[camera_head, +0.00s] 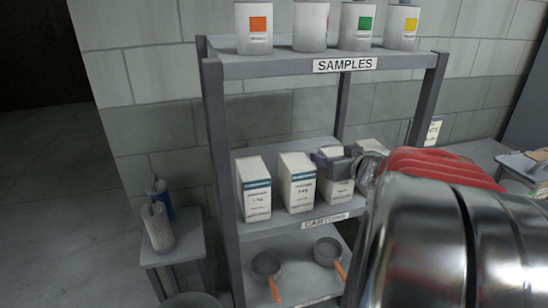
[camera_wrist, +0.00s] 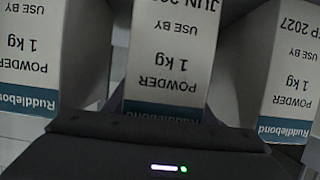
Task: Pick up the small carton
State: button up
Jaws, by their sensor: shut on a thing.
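My gripper (camera_head: 333,158) is shut on a small white carton (camera_head: 337,190) with a blue band, at the middle shelf of the rack. The jaws grip it near its upper part and hide some of it. In the wrist view the held carton (camera_wrist: 172,50) stands upside down in the picture, between the fingers, with "POWDER 1 kg" readable. Whether its base touches the shelf I cannot tell. Two similar cartons stand to its left in the head view, a near one (camera_head: 298,184) and a far-left one (camera_head: 254,188).
Another carton (camera_head: 372,146) shows partly behind my arm. The rack's top shelf (camera_head: 290,62), labelled SAMPLES, passes above the cartons, and a rack post (camera_head: 218,150) stands at left. Pans (camera_head: 267,264) lie on the lower shelf. Neighbouring cartons flank the held one closely in the wrist view.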

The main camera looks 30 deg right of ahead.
grip_shut()
jog(key=shift+r, duration=0.1)
dwell(0.3)
jog(key=shift+r, duration=5)
